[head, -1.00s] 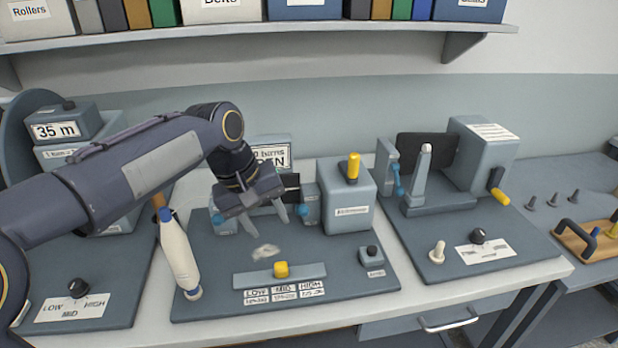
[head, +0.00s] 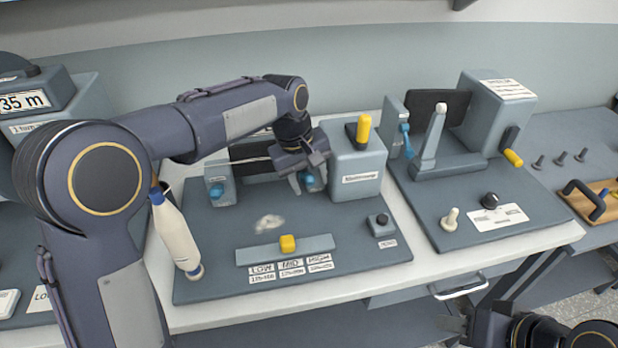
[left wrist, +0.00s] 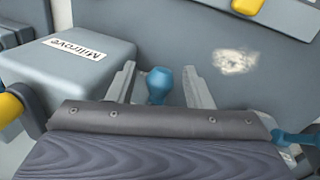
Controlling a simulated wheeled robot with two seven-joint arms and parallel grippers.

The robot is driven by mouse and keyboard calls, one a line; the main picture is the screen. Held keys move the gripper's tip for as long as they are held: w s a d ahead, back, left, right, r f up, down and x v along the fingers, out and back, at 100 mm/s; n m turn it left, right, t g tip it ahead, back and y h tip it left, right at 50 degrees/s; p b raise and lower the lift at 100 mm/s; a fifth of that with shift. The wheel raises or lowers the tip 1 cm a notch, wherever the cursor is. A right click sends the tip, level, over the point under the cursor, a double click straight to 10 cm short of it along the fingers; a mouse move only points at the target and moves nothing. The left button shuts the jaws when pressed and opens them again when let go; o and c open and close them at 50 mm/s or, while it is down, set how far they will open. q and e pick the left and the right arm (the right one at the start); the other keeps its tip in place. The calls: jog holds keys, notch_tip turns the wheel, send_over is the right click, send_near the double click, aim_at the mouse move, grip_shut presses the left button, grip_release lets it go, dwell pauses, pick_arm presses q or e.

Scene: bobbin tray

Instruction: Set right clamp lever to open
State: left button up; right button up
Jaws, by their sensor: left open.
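The right clamp lever (head: 310,181) is a blue knob at the right clamp, beside the grey box (head: 358,165) with the yellow handle. My left gripper (head: 308,185) is open and comes down over it. In the left wrist view the blue lever (left wrist: 160,84) stands between the two spread fingers, with small gaps at both sides. The left clamp lever (head: 216,189) is also blue; it shows in the left wrist view (left wrist: 296,138) at the lower right. My right gripper (head: 455,322) is partly in view at the bottom right; its jaws are unclear.
A yellow slider (head: 288,243) sits on its rail in front. A white bottle (head: 176,232) leans at the board's left edge. The board's middle is clear except for a pale smudge (head: 269,223).

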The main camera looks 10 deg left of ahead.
pick_arm(q)
jog(key=shift+f, duration=0.15)
grip_shut()
jog(key=shift+s+f+b, duration=0.1)
jog(key=shift+f+b, duration=0.1)
jog(key=shift+b, duration=0.25)
jog(key=f+t+b, duration=0.1)
jog(key=t+b, duration=0.1)
jog(key=b, duration=0.2)
jog(key=s+f+t+y+b, duration=0.1)
jog(key=t+b, duration=0.1)
jog(key=b, duration=0.3)
jog(key=f+t+b, duration=0.1)
jog(key=t+b, duration=0.1)
jog(key=b, duration=0.2)
jog(key=shift+s+d+f+m+y, duration=0.15)
jog(key=shift+d+f+m+y, duration=0.15)
jog(key=shift+m+y, duration=0.1)
jog(key=shift+t+b, duration=0.3)
jog(key=shift+b, duration=0.75)
jog(key=shift+r, duration=0.1)
